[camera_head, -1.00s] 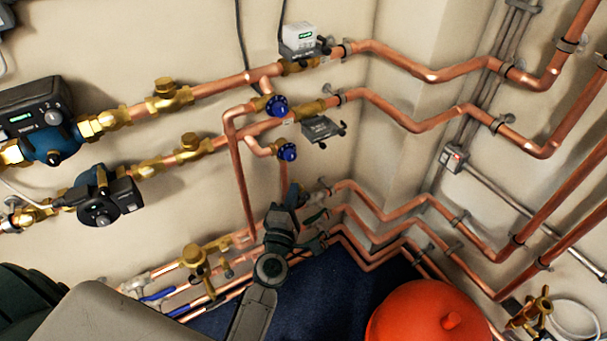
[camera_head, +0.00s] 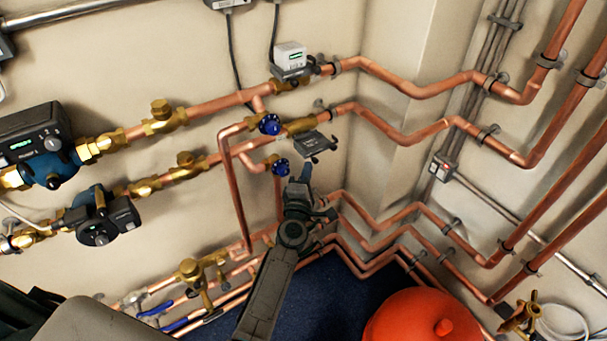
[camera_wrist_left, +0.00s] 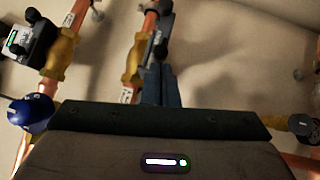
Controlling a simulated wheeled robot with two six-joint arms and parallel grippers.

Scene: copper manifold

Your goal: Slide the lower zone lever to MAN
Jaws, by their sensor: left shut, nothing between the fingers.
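The lower zone valve (camera_head: 310,145) is a dark grey box on a brass body on the lower of two copper pipes in the head view. Its small dark lever (camera_head: 325,150) sticks out on the right. I cannot read any marking. My left gripper (camera_head: 305,172) is shut and empty, just below the valve box, with its fingertips pointing up at it. In the left wrist view the shut fingers (camera_wrist_left: 160,85) partly cover the lower valve, whose brass body (camera_wrist_left: 134,62) shows beside them. I cannot tell whether the tips touch it. My right gripper is not in view.
The upper zone valve (camera_head: 290,60) with its white top sits above. Blue-handled valves (camera_head: 270,124) and (camera_head: 280,166) are left of the gripper. Copper pipes (camera_head: 400,135) run along the wall to the right. A red vessel (camera_head: 420,318) stands at the lower right.

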